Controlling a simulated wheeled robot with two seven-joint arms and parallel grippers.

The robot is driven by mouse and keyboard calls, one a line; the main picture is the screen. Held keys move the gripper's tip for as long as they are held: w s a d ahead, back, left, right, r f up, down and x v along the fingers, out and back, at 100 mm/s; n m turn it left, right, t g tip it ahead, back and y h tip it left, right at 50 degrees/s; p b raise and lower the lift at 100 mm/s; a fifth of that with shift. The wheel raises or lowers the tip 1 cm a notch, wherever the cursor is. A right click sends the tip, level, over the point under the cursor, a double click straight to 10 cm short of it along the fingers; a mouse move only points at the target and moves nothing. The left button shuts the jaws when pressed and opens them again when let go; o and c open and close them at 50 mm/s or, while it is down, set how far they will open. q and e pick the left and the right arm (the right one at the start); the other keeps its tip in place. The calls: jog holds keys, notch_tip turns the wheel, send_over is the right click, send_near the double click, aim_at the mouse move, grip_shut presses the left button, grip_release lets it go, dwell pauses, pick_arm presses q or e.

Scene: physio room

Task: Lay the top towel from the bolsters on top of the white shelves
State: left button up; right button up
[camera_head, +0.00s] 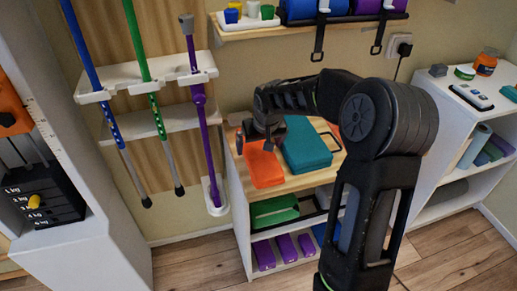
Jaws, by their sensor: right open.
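My right gripper (257,142) is open just above an orange flat slab (264,169) on a low unit with a wooden top (297,182). I cannot tell whether its fingers touch the slab, or whether the slab is a folded towel. A teal block (307,147) lies to its right, partly behind my arm. White shelves (447,96) stand at the right, with small items on top and rolled things (473,147) inside. No towel on bolsters can be made out for sure. My left gripper is out of view.
Blue, green and purple poles (195,93) hang in a white rack (150,78) at the left. A weight stack (45,196) stands at far left. A wall shelf (265,31) bears blue and purple rolls (313,9). Green and purple blocks (264,254) fill the low unit.

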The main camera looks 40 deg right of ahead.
jog(key=v, duration=0.8)
jog(key=shift+r, duration=0.3)
jog(key=shift+s, duration=0.1)
